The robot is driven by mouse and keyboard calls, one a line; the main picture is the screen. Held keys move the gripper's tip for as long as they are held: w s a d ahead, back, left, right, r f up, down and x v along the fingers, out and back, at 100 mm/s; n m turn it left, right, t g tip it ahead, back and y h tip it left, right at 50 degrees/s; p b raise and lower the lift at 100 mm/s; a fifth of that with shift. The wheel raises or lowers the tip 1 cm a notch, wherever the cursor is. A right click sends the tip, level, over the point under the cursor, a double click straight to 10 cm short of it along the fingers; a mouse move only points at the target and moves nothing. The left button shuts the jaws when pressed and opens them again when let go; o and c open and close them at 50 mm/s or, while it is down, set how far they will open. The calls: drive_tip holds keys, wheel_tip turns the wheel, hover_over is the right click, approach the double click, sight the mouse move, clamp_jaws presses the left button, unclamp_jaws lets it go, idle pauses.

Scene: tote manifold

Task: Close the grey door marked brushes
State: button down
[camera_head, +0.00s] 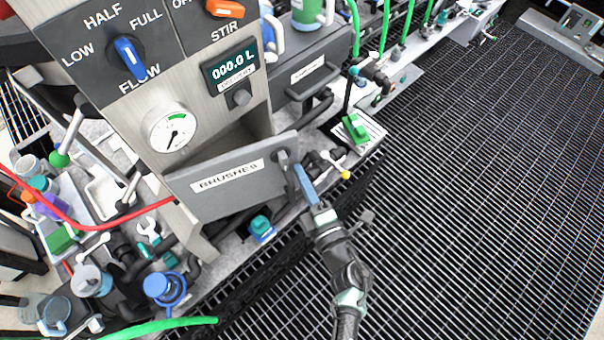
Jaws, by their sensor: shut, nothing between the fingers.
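The grey door (225,188) marked BRUSHES is on the lower front of the metal cabinet (110,90). It stands partly open, with the recess (222,143) showing above and behind it. My arm reaches up from the bottom of the view.
A red hose (85,224) runs to the door's left side. A yellow-tipped lever (340,172) and a green-handled valve (355,127) are right of my gripper. Blue-capped fittings (165,288) crowd the lower left. Open grating floor (470,200) lies to the right.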

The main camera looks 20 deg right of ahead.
drive_tip(key=w+n+y+b, duration=0.1)
drive_tip(key=w, duration=0.1)
drive_tip(key=w+n+y+b, duration=0.1)
drive_tip(key=w+y, duration=0.1)
drive_tip(key=w, duration=0.1)
drive_tip(key=w+n+y+b, duration=0.1)
drive_tip(key=w, duration=0.2)
drive_tip(key=shift+a+f+g+y, duration=0.15)
drive_tip(key=shift+a+g+y, duration=0.05)
drive_tip(key=shift+g+y, duration=0.1)
drive_tip(key=shift+w+b, duration=0.35)
drive_tip(key=shift+w, duration=0.05)
drive_tip(key=shift+a+r, duration=0.1)
drive_tip(key=shift+r, duration=0.25)
drive_tip(key=shift+r, duration=0.1)
